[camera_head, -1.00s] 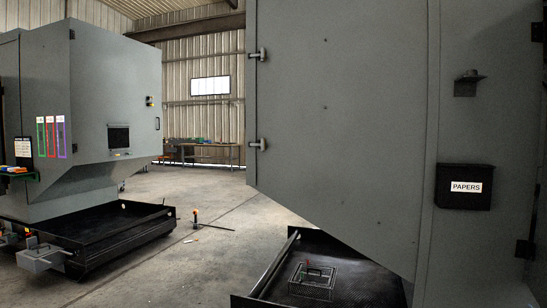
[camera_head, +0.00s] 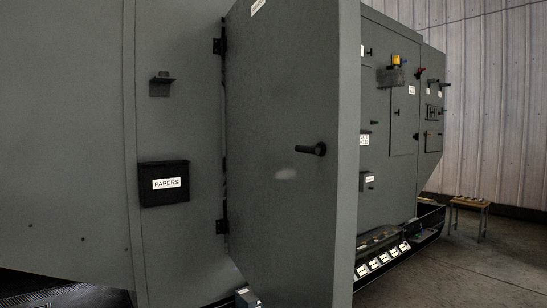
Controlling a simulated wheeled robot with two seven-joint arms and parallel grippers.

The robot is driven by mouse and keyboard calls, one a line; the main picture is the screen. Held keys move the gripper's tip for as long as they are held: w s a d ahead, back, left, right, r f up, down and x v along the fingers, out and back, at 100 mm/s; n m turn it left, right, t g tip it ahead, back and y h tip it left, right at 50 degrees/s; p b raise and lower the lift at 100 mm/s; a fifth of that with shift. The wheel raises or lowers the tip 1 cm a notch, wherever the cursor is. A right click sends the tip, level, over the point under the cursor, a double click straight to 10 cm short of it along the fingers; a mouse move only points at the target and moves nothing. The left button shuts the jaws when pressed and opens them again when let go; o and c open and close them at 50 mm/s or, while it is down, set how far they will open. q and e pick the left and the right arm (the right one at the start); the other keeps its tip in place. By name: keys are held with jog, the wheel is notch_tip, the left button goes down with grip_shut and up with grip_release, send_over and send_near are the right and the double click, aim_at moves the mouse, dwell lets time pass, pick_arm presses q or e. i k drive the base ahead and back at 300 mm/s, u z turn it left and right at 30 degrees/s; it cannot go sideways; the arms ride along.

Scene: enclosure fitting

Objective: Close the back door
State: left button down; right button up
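The back door (camera_head: 285,190) is a tall grey panel in the middle of the head view. It stands open, swung out toward me from the grey enclosure. Its hinges (camera_head: 221,227) are on its left edge, and a black handle (camera_head: 312,149) sticks out near its right edge. The doorway behind it is mostly hidden by the panel. Neither of my grippers shows in the view.
Labelled bins (camera_head: 382,258) line the base at right. A small table (camera_head: 468,213) stands on open floor at far right.

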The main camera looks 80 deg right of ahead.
aim_at(293, 68)
jog(key=z, duration=2.45)
jog(key=i, duration=1)
jog(key=u, duration=2.25)
jog(key=i, duration=2.05)
jog(key=z, duration=3.8)
